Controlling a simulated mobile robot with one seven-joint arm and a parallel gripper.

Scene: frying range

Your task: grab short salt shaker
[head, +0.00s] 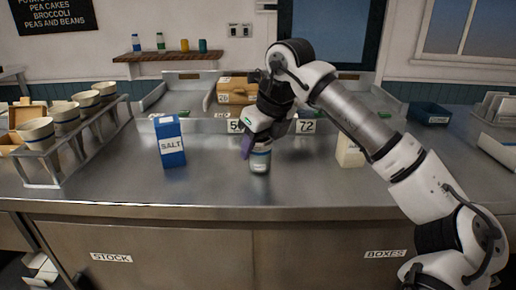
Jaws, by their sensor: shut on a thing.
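A short salt shaker (260,163), a small pale cylinder with a darker label band, stands upright near the front middle of the steel counter. My gripper (252,149) reaches down from above and is shut on the shaker's upper part. The gripper hides the shaker's top. I cannot tell whether the shaker's base touches the counter. A blue and white box marked SALT (170,143) stands upright to the left, apart from the gripper.
A rack with several cups (38,133) stands at the left. A cream block (349,153) is partly behind my arm. The front counter between SALT box and shaker is clear.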

